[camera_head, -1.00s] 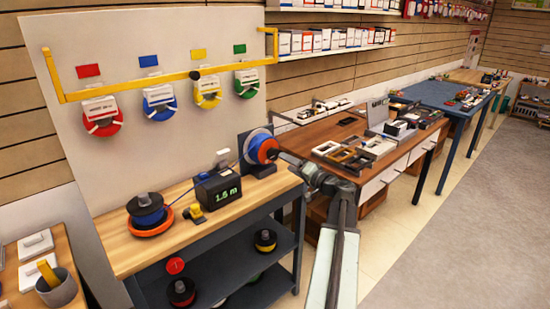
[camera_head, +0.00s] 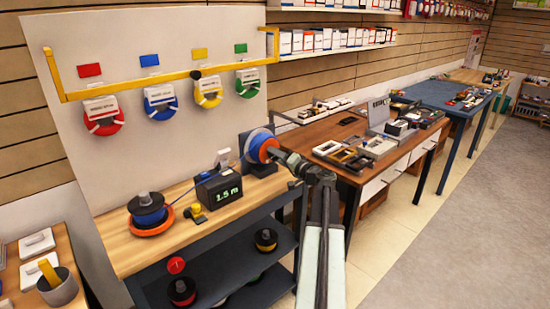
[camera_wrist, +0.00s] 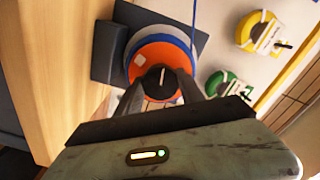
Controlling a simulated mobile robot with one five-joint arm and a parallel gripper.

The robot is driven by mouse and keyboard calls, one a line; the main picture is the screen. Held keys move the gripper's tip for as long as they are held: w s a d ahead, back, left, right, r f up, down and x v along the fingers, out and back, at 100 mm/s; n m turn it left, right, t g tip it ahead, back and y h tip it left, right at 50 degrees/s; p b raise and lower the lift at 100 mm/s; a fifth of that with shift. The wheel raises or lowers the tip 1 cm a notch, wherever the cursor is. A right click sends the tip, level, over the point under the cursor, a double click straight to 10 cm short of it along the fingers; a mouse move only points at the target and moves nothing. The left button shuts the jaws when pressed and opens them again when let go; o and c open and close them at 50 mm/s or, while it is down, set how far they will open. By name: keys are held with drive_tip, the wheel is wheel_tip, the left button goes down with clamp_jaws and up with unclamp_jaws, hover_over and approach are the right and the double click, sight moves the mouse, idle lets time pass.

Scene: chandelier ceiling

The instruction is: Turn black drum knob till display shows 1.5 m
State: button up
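The black drum knob (camera_wrist: 160,82) sits at the centre of the orange drum face (camera_wrist: 141,62), with a pale mark line pointing nearly straight up in the wrist view. In the head view the orange and blue drum (camera_head: 259,147) stands at the bench's right back end. The black display box (camera_head: 219,189) shows green figures that read 1.5 m. My gripper (camera_wrist: 161,84) has one finger on each side of the knob; whether the fingers press on it is unclear. In the head view my gripper (camera_head: 283,157) reaches the drum face from the right, its tips hard to see.
A cable reel (camera_head: 147,211) and a small yellow part (camera_head: 195,212) stand on the wooden bench (camera_head: 118,246), left of the display. Coloured coils hang on the board (camera_head: 219,40) behind. A brown table (camera_head: 345,175) with boxes stands to the right.

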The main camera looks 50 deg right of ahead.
drive_tip(key=c, duration=0.4)
drive_tip(key=shift+m, duration=1)
drive_tip(key=shift+c, duration=0.2)
drive_tip(key=o, duration=1.4)
drive_tip(key=shift+c, duration=0.2)
drive_tip(key=s, duration=0.8)
drive_tip(key=shift+a, duration=0.3)
